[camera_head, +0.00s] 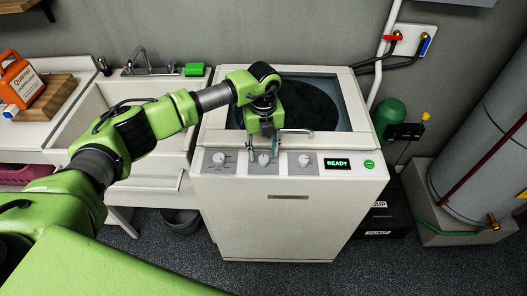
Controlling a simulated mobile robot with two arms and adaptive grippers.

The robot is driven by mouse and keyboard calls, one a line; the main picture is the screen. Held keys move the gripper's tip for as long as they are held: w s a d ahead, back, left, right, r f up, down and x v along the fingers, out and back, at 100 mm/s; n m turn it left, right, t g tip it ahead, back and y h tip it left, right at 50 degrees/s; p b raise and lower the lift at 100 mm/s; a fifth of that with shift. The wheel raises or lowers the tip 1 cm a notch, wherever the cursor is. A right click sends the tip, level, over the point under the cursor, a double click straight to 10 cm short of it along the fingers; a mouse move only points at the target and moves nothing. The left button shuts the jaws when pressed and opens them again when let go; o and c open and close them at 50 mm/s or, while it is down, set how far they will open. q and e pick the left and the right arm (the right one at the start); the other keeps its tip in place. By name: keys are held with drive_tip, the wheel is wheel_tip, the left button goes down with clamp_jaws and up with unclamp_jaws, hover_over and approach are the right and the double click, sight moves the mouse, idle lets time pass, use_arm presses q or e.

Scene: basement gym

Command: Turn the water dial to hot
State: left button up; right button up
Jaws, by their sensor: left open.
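A white top-loading washer (290,215) stands in the middle of the head view. Its front panel carries three dials in a row: a left dial (218,158), a middle dial (263,159) and a right dial (304,160). A green READY display (338,163) is to their right. The dial labels are too small to read, so I cannot tell which one is for water. My left gripper (263,152) is open and points down at the middle dial, with its fingers around or just above it. I cannot tell whether they touch. My right gripper is not in view.
A white sink (125,97) with a faucet and green sponge (194,69) is left of the washer. An orange jug (20,82) sits on the counter. A grey tank (490,140) and black boxes (383,212) are at right. The floor in front is clear.

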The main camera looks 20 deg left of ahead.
sight(264, 158)
use_arm(q)
drive_tip(key=shift+f, duration=1.45)
drive_tip(key=c, duration=1.1)
